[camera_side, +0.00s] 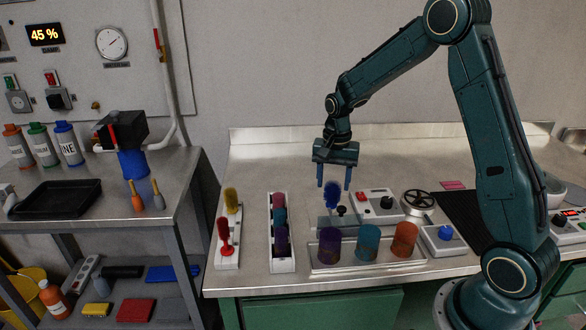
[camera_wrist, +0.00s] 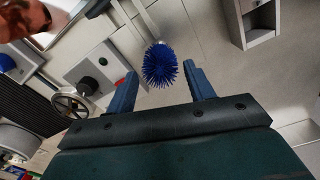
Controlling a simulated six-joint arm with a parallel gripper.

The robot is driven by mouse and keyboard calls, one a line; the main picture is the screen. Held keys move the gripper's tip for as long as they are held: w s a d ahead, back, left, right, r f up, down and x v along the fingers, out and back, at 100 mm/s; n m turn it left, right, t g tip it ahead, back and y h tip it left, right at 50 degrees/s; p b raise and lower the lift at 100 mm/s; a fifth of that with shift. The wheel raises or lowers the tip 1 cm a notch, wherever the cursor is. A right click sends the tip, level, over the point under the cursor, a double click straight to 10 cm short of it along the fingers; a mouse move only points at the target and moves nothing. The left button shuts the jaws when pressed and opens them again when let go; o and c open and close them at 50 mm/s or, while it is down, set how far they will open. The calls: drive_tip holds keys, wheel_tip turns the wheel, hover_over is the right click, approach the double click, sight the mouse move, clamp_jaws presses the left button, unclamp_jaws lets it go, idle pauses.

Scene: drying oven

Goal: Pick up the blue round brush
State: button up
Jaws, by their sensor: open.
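The blue round brush (camera_side: 332,194) stands upright with its bristle head up on the worktable, behind the clear tray of coloured cups. Its lower part is hard to make out. In the wrist view the blue bristle head (camera_wrist: 161,66) shows ahead of my gripper, roughly between the lines of the two fingers and beyond the tips. My gripper (camera_side: 334,184) points down over the brush with its two blue fingers apart. It is open and empty in the wrist view (camera_wrist: 158,72). In the side view the fingertips are near the top of the brush head; contact cannot be told.
The tray (camera_side: 385,265) with purple, teal and orange cups stands in front of the brush. A white rack (camera_side: 283,266) of coloured items is to the left, another rack (camera_side: 228,263) with yellow and red brushes beyond. A control box (camera_side: 377,201) and handwheel (camera_side: 418,200) stand close right.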

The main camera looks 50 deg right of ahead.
sight(332, 196)
drive_tip(key=shift+f, duration=0.3)
drive_tip(key=shift+f, duration=2.55)
drive_tip(key=shift+c, duration=0.2)
drive_tip(key=c, duration=1)
